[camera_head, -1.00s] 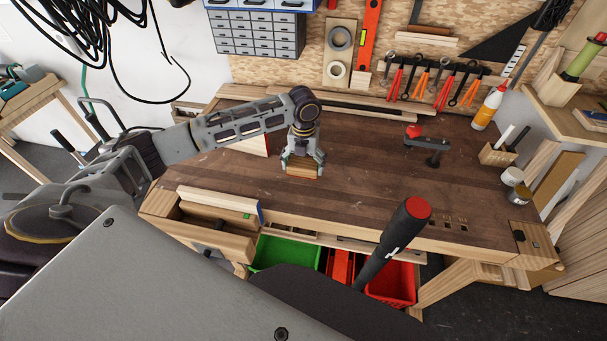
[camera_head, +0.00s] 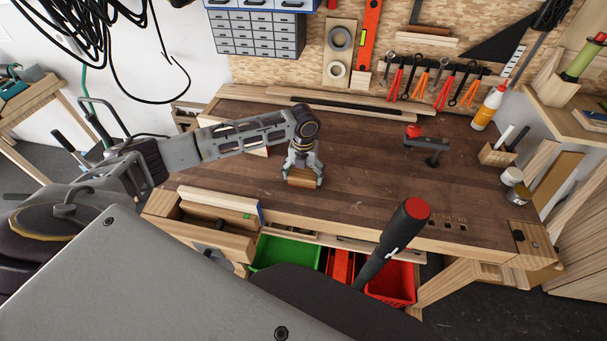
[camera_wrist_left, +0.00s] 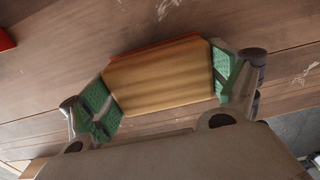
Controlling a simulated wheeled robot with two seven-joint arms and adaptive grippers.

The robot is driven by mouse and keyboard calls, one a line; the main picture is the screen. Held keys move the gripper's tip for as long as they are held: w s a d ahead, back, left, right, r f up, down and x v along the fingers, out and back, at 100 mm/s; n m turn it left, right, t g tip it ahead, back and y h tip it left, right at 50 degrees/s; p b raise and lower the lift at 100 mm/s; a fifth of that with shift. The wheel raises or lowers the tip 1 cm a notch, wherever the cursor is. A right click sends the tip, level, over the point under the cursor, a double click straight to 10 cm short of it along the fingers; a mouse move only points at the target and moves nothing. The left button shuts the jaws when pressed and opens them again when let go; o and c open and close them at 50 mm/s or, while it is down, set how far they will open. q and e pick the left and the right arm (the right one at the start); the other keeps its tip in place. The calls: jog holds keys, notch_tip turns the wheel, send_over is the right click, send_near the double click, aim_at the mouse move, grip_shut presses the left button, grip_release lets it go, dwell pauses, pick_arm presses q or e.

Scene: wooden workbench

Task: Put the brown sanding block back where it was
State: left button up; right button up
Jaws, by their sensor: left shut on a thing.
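The brown sanding block (camera_head: 302,178) is between the fingers of my left gripper (camera_head: 303,172), over the left-middle part of the workbench top (camera_head: 370,190). In the left wrist view the block (camera_wrist_left: 165,77) shows a light wooden face with a reddish edge. The green finger pads of my left gripper (camera_wrist_left: 168,88) press on its two ends. I cannot tell whether the block's underside touches the bench.
A red-and-dark clamp-like tool (camera_head: 428,146) lies on the bench to the right. An open wooden drawer (camera_head: 205,238) is at the front left. A green bin (camera_head: 285,254) and red bins (camera_head: 392,283) sit below the front edge. The bench middle is clear.

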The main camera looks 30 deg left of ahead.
aim_at(304, 173)
pick_arm(q)
jog(key=shift+f, duration=0.1)
jog(key=o, duration=0.7)
jog(key=shift+o, duration=0.2)
notch_tip(304, 173, up, 12)
dwell(0.4)
jog(key=shift+d, duration=0.1)
dwell(0.6)
